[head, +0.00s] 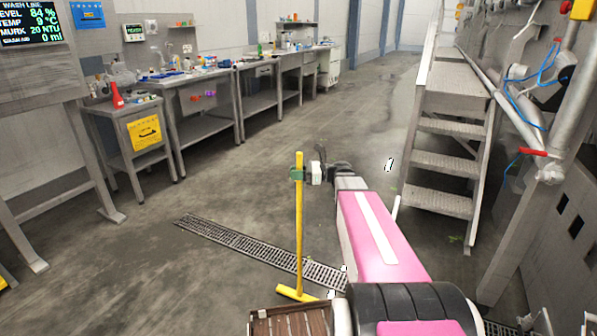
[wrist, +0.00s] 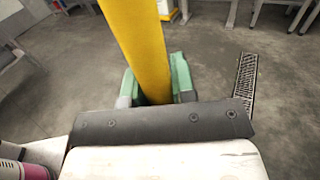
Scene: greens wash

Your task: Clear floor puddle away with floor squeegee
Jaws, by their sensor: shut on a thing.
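The floor squeegee (head: 299,225) has a long yellow handle and a yellow head low near the floor, beside the drain grate. My gripper (head: 297,174), with green fingers, is shut on the upper part of the handle, which stands nearly upright. In the wrist view, the yellow handle (wrist: 137,45) runs between the green fingers of my gripper (wrist: 155,82). I cannot tell whether the squeegee head touches the floor. The grey floor has darker, damp-looking patches, but I cannot make out a clear puddle edge.
A long drain grate (head: 225,237) crosses the floor, passing behind the squeegee. Metal steps (head: 442,165) stand at right, beside pipes. Steel tables (head: 205,85) with bottles and tools line the left. A small white object (head: 389,164) shows near the steps. The middle aisle is open.

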